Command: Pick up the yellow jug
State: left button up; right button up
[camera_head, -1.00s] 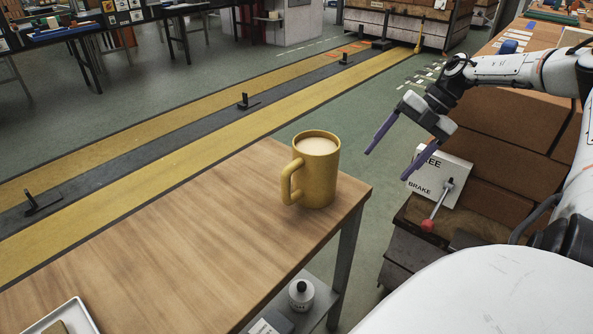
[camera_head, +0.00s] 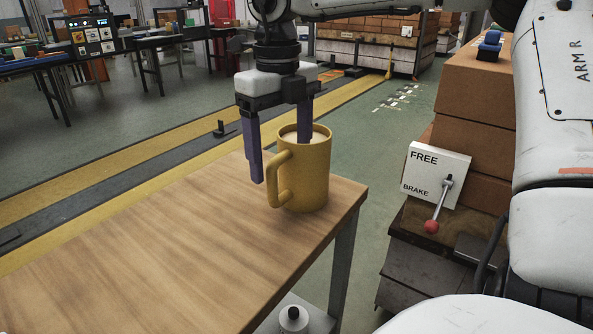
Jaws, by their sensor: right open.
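The yellow jug (camera_head: 312,180) stands upright near the right corner of the wooden table (camera_head: 150,258). It has a pale filling, and its handle faces left. My right gripper (camera_head: 280,160) hangs over the jug from above, fingers pointing down and spread open. One purple finger is left of the jug, close to the handle. The other is at the jug's rim; its tip is partly hidden, and I cannot tell whether it is inside the jug or behind it. My left gripper is not in view.
A brake panel (camera_head: 436,174) with a red-knobbed lever (camera_head: 433,222) stands right of the table, beside stacked brown boxes (camera_head: 480,100). A white bottle (camera_head: 293,318) sits below the table top. The table surface left of the jug is clear.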

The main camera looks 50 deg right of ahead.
aim_at(284, 197)
jog(key=shift+s+f+b, duration=0.15)
jog(key=shift+f+b, duration=0.5)
jog(key=shift+f, duration=2.95)
jog(key=c, duration=1.4)
jog(key=shift+r, duration=0.15)
